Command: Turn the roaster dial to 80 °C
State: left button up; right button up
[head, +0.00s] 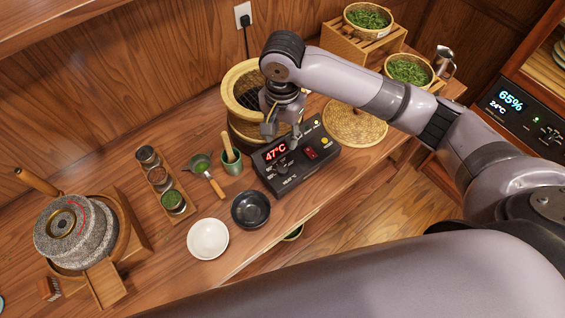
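The black roaster control box (325,157) sits on the wooden counter in the middle of the head view. Its red display (275,150) reads 47°C. The dial (282,169) appears to be on the box's top face below the display, small and hard to make out. A red switch (311,153) is to its right. My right gripper (281,137) points down just above the back edge of the box, by the display. Its fingers look apart with nothing between them, and it does not appear to touch the dial. My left gripper is out of view.
Behind my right gripper stands the woven roaster basket (234,88). A woven lid (355,124) lies to the right. A dark bowl (251,209), a white bowl (208,239), and a green cup (231,164) are left of the box. A stone mill (72,232) stands far left.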

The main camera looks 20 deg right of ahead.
aim_at(283, 168)
notch_tip(283, 168, down, 15)
jog(key=p, duration=0.2)
jog(key=shift+p, duration=0.35)
jog(key=shift+c, duration=0.3)
jog(key=c, duration=0.8)
